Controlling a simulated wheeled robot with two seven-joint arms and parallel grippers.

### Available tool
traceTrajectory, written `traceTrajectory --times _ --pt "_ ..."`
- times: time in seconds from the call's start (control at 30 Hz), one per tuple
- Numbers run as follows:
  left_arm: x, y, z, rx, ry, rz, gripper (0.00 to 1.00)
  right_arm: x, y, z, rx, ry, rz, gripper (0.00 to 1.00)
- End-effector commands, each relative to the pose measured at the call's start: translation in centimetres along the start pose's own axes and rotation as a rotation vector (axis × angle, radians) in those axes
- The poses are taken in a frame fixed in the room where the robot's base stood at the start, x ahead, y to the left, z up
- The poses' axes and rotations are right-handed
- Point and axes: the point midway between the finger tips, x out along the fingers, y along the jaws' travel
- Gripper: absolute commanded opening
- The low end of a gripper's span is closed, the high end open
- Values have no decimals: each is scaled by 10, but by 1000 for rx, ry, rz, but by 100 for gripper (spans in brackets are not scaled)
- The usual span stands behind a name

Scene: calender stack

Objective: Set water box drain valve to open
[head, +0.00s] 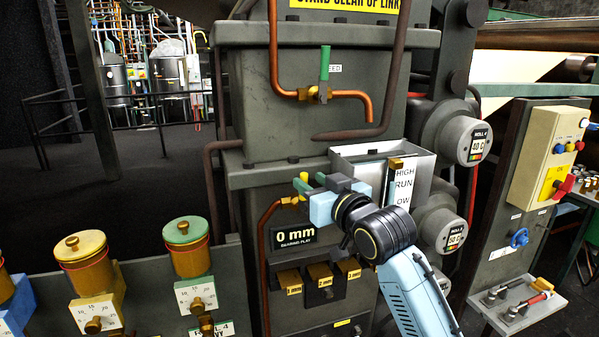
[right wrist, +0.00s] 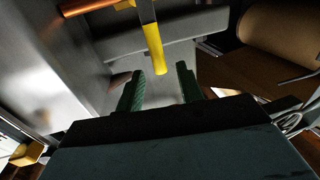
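The water box (head: 422,166) is an open-topped grey metal box with a HIGH / RUN / LOW label on its front. Left of it, a brass valve (head: 290,200) sits on a copper pipe, partly hidden by my right gripper (head: 314,184). In the right wrist view, a lever with a yellow grip (right wrist: 153,48) points down toward the gap between the green fingers of my right gripper (right wrist: 160,76). The fingers are apart, and the yellow grip appears just beyond their tips, not clamped. Whether they touch it is unclear. My left gripper is not in view.
Above is another brass valve (head: 318,94) with an upright green handle on a copper pipe. A 0 mm display (head: 294,236) and several brass-coloured blocks sit below my right gripper. Grey roll gauges (head: 463,140) stand at the right; brass pots (head: 84,258) at the left.

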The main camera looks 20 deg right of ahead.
Motion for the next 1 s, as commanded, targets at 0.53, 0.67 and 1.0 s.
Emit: traceTrajectory --times 0.53,0.67,1.0 --pt "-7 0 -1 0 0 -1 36 57 0 0 -1 -1 -1 37" --pt "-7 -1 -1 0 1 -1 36 57 0 0 -1 0 -1 37" --pt "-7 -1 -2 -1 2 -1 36 57 0 0 0 -1 -1 8"
